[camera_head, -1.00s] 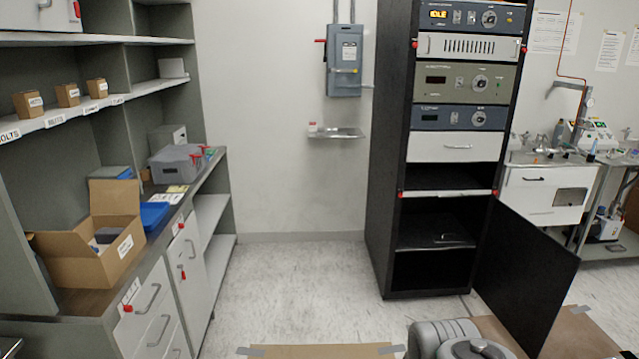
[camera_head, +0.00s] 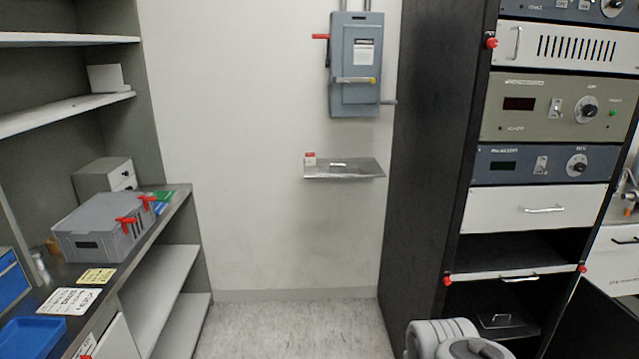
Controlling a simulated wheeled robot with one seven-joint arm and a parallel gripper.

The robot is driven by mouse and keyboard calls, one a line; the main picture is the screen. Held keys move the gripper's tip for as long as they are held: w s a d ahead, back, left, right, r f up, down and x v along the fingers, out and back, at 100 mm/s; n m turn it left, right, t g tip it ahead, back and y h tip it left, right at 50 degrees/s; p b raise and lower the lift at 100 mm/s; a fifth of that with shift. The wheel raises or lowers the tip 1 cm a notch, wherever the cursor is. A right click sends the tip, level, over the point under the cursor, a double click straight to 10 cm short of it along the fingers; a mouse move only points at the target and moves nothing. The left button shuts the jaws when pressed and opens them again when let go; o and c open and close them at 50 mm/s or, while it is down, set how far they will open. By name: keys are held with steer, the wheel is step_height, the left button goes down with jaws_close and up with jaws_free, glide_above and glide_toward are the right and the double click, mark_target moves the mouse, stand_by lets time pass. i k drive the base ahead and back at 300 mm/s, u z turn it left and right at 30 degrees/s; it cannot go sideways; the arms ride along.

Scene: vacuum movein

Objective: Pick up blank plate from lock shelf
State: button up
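A small metal shelf (camera_head: 318,176) is fixed to the white wall below the grey electrical box. A flat, shiny metal plate (camera_head: 355,168) with a small handle appears to lie on it; the border between plate and shelf is hard to make out. A small red and white item (camera_head: 310,159), perhaps a lock, stands at the shelf's left end. A rounded grey part of my own arm shows at the bottom edge, right of centre. My gripper is not in view, so its state and its place relative to the plate are hidden.
A grey switch box (camera_head: 355,65) with a red lever hangs above the shelf. A tall black rack (camera_head: 428,150) stands close on the right. A counter with a grey toolbox (camera_head: 100,228) and shelving line the left. The floor (camera_head: 290,328) between them is clear.

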mark_target(320, 170)
steer(key=u, duration=0.25)
steer(key=i, duration=2.35)
steer(key=u, duration=0.9)
steer(key=i, duration=1.3)
steer(key=u, duration=0.3)
